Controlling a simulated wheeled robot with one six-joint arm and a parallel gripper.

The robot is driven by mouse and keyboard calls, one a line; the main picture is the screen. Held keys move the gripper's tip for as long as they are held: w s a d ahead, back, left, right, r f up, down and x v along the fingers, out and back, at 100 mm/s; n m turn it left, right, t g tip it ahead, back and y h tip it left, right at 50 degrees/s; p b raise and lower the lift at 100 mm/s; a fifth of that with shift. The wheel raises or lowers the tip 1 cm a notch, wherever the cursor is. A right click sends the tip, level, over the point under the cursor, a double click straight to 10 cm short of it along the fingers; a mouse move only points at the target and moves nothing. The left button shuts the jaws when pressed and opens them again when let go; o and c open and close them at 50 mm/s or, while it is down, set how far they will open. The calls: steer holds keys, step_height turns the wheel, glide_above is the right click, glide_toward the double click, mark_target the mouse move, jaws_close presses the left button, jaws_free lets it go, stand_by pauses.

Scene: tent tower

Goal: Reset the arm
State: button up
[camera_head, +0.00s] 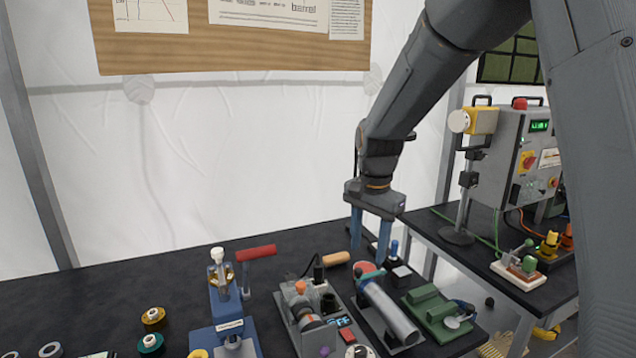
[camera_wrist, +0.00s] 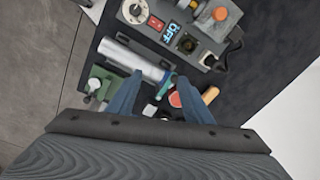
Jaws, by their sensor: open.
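My gripper (camera_head: 370,240) hangs pointing down over the back right part of the dark workbench (camera_head: 110,292). Its two blue fingers are spread apart with nothing between them. In the wrist view my gripper (camera_wrist: 158,92) is open above the bench tools. Below and near it lie a silver cylinder on a dark base (camera_head: 388,312), a small blue-topped item (camera_head: 394,250) and a green device (camera_head: 440,312). The arm reaches in from the upper right of the head view. No contact between the fingers and any object is clear.
A grey machine with knobs (camera_head: 305,318) and a blue press with a red handle (camera_head: 228,325) stand to the left. Tape rolls (camera_head: 153,318) lie further left. A control box (camera_head: 515,150) stands on a second table at right. A wooden board (camera_head: 240,45) hangs behind.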

steer(key=s+d+f+n+t, duration=0.1)
steer(key=s+d+f+n, duration=0.25)
steer(key=s, duration=0.55)
steer(key=s+d+f+n+t, duration=0.15)
steer(key=s+d+n, duration=0.3)
steer(key=s, duration=0.45)
step_height(320, 180, down, 13)
steer(key=s+g+b, duration=0.1)
steer(key=g+b, duration=0.1)
steer(key=b, duration=0.8)
steer(key=shift+s+r+n+g, duration=0.15)
steer(key=shift+s+n+g, duration=0.2)
steer(key=shift+s+n, duration=0.05)
steer(key=shift+c, duration=0.3)
